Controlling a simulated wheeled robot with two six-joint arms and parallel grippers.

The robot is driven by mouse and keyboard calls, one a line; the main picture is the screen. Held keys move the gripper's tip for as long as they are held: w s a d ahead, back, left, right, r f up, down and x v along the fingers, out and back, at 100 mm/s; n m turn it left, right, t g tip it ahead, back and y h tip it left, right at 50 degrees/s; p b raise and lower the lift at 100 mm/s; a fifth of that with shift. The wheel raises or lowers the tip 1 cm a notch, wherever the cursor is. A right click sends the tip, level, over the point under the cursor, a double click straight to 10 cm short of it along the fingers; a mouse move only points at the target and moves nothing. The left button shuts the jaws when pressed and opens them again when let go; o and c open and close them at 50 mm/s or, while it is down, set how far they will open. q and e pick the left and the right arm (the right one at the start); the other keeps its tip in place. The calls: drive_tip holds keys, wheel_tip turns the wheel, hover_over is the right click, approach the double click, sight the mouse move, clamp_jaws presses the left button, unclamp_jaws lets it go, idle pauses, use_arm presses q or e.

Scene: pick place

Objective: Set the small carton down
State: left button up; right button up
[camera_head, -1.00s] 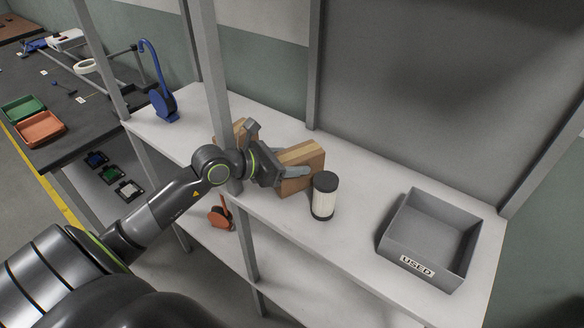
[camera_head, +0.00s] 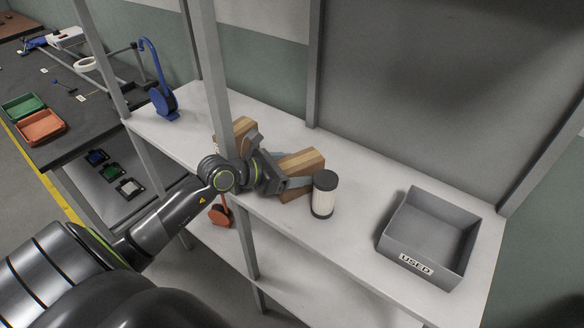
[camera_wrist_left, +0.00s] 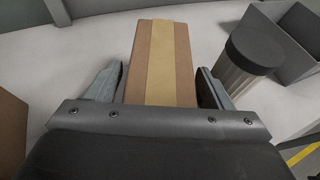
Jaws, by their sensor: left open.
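The small carton (camera_head: 303,160), brown with a paler tape strip, appears to rest on the white shelf (camera_head: 350,232), just behind a dark-capped white cylinder. My left gripper (camera_head: 287,170) is around it, open, one finger on each side. The gripper hides part of the carton's near side. My right gripper is not in view.
The capped cylinder (camera_head: 324,194) stands close to the right finger. A second brown carton (camera_head: 237,127) is left, partly behind a grey post (camera_head: 213,80). A grey bin marked USED (camera_head: 400,238) stands at the right. The shelf between cylinder and bin is clear.

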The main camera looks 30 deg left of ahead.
use_arm(q)
drive_tip(key=shift+r, duration=0.1)
drive_tip(key=shift+s+a+r, duration=0.15)
drive_tip(key=shift+s+a, duration=0.1)
drive_tip(key=shift+s, duration=0.15)
drive_tip(key=p+v, duration=0.1)
drive_tip(key=v, duration=1)
drive_tip(key=shift+r, duration=0.15)
